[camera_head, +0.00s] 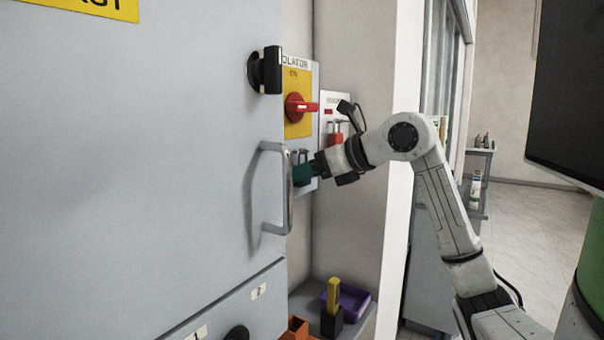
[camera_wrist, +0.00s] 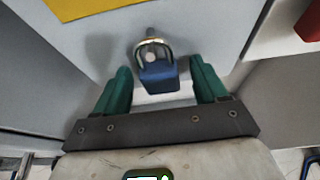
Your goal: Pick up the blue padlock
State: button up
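The blue padlock (camera_wrist: 158,74) hangs by its metal shackle from a hook or peg on a pale panel in the wrist view. My gripper (camera_wrist: 161,82) is open, with one green finger on each side of the padlock. Gaps show between the padlock and both fingers. In the head view my gripper (camera_head: 303,174) is at the panel beside the cabinet handle. The padlock is mostly hidden there behind the gripper.
A grey cabinet door with a metal handle (camera_head: 289,190) stands just left of my gripper. A red rotary switch (camera_head: 300,107) and red padlocks (camera_head: 336,134) are above. A shelf below holds a yellow-handled tool (camera_head: 333,295) and a purple tray (camera_head: 352,300).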

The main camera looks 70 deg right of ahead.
jog(key=c, duration=1)
jog(key=shift+c, duration=0.2)
jog(key=s+a+r+b, duration=0.1)
jog(key=s+a, duration=0.1)
jog(key=s, duration=0.8)
jog(key=s+a+b, duration=0.1)
jog(key=s+a, duration=0.2)
jog(key=s, duration=0.7)
jog(key=s+a+r+b, duration=0.1)
jog(key=s+a, duration=0.1)
jog(key=s, duration=0.9)
jog(key=shift+a+r+b, duration=0.25)
jog(key=shift+r+b, duration=0.1)
jog(key=shift+b, duration=0.05)
jog(key=shift+s+r, duration=0.1)
jog(key=shift+s, duration=0.15)
jog(key=s+a, duration=0.1)
jog(key=s, duration=0.5)
jog(key=shift+s+a, duration=0.25)
jog(key=shift+a, duration=0.05)
